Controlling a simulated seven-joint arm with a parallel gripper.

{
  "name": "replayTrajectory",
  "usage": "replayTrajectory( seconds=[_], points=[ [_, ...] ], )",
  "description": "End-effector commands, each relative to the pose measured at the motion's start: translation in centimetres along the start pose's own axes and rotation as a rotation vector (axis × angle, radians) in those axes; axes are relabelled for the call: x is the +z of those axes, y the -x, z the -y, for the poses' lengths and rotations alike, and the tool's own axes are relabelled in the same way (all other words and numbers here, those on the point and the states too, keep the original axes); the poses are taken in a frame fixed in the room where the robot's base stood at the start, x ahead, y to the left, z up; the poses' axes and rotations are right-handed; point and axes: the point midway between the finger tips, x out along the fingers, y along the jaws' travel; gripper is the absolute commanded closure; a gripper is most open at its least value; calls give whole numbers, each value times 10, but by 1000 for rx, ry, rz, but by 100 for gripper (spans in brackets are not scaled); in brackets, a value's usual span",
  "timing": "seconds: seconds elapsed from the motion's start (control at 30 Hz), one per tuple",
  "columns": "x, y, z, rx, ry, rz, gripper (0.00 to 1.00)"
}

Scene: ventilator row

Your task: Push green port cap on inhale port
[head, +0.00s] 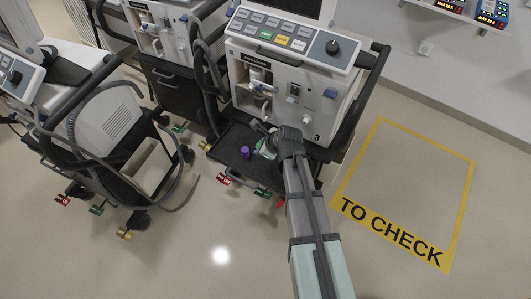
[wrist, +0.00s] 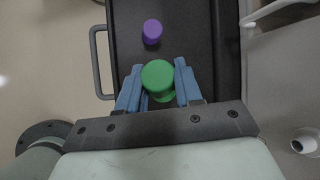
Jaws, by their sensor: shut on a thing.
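The green port cap (wrist: 158,76) is round and sits between the blue fingers of my gripper (wrist: 160,88) in the wrist view. My gripper is shut on it, over the black tray. In the head view, my gripper (head: 268,140) is low in front of the ventilator (head: 290,85) marked 3, and mostly hides the cap. Ports show on the ventilator's front, including a white one (head: 305,118). A white round port with a dark opening (wrist: 305,143) shows at the lower right of the wrist view, apart from the cap. I cannot tell which port is the inhale port.
A purple cap (wrist: 152,31) stands on the black tray (wrist: 185,20), near the green cap; it also shows in the head view (head: 245,152). Other ventilators with hoses stand to the left. The yellow "TO CHECK" floor area (head: 405,190) at right is empty.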

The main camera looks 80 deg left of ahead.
Motion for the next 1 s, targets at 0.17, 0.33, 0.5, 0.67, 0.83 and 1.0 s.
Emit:
replayTrajectory(
  seconds=[0.17, 0.33, 0.5, 0.67, 0.83, 1.0],
  points=[
    [3, 13, 1, -10, 100, -96, 100],
    [-7, 26, 7, -9, 257, -192, 100],
    [-23, 36, 15, -6, 441, -254, 100],
    [-42, 45, 24, -8, 626, -290, 100],
    [-62, 51, 34, -24, 846, -308, 100],
    [-73, 57, 45, -59, 1053, -310, 100]
  ],
)
